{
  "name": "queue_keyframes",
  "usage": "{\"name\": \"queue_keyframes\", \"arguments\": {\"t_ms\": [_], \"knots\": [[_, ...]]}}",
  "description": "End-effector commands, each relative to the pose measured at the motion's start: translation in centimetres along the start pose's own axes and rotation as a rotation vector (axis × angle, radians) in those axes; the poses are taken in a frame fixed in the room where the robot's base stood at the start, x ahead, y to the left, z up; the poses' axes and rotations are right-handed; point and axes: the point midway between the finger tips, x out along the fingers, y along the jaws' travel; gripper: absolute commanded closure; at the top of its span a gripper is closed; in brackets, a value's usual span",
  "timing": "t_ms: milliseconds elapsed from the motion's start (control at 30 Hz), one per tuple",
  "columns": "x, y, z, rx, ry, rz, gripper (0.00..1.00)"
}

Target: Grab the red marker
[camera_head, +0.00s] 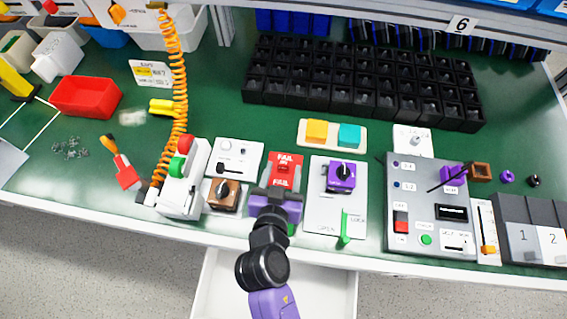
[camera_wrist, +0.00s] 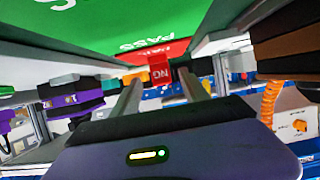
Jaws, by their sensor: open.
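My gripper (camera_head: 281,173) is open, its two grey fingers reaching over the red FAIL panel (camera_head: 286,160) near the front of the bench. In the wrist view, a small red block marked NG (camera_wrist: 160,76) shows between and beyond the fingers of my gripper (camera_wrist: 160,86); it looks like the red marker. The fingers do not visibly grip it. A green PASS surface (camera_wrist: 85,25) fills the upper left of that view. In the head view my gripper partly hides the FAIL panel, and I cannot pick out the NG block there.
A purple rotary switch (camera_head: 341,176) stands right of my gripper, and a brown knob block (camera_head: 225,194) left. A grey control box (camera_head: 430,185) is farther right. A white button box (camera_head: 183,185) with an orange coiled cord (camera_head: 178,90) stands left. A white drawer (camera_head: 225,285) lies below.

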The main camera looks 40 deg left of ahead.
Motion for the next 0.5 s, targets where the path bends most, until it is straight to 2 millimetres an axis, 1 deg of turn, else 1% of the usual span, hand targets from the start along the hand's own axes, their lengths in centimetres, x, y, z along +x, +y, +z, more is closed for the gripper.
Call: {"name": "queue_keyframes", "arguments": {"t_ms": [100,233,333,500], "knots": [[1.7,-0.3,0.0,-0.002,0.001,0.0,0.47],[3.2,-0.2,0.1,-0.001,0.001,0.0,0.47],[3.8,-0.2,0.2,0.0,0.0,0.0,0.47],[3.9,-0.2,0.2,0.001,0.001,-0.001,0.47]]}}
